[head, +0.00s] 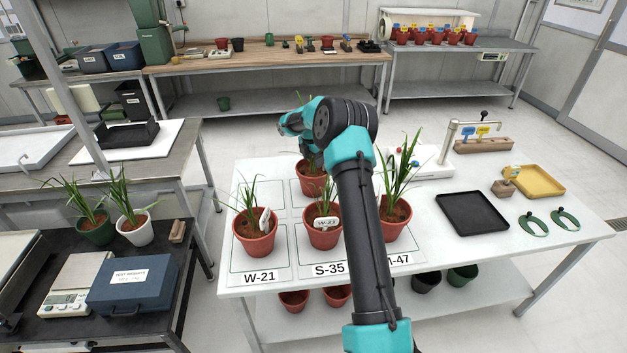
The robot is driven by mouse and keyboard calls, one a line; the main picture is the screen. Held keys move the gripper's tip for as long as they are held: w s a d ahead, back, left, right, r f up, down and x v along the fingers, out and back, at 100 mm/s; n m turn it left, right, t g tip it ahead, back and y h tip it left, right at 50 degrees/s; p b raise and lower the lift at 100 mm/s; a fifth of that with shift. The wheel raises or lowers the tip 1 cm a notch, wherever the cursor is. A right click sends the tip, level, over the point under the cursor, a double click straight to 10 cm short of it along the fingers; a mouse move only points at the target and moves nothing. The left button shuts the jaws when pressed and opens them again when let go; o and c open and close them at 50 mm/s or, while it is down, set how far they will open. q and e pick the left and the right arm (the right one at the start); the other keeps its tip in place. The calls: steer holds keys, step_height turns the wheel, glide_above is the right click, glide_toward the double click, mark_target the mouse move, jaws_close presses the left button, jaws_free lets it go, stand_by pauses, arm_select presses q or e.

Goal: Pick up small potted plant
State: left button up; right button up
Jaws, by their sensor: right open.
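Several red pots with grassy plants stand on the white table. The left pot (255,236) is by the W-21 label, the middle pot (322,238) by S-35 with a white tag, and the right pot (397,222) by a label partly hidden by my arm. A further potted plant (311,182) stands behind the middle one. My right gripper (299,126) is open at the end of my teal and black arm, above and close to that rear plant. Its fingertips are mostly hidden, and I cannot tell whether it touches the leaves. My left gripper is out of view.
A black tray (472,213), a yellow tray (533,182) and green rings (533,224) lie on the right of the white table (443,255). Green (95,230) and white (133,229) pots stand left, beside a blue box (130,284) and a scale (78,290).

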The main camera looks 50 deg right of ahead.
step_height(320, 180, down, 2)
steer(key=shift+d, duration=0.15)
stand_by(0.4)
jaws_close()
stand_by(0.3)
steer(key=shift+r, duration=0.1)
stand_by(0.9)
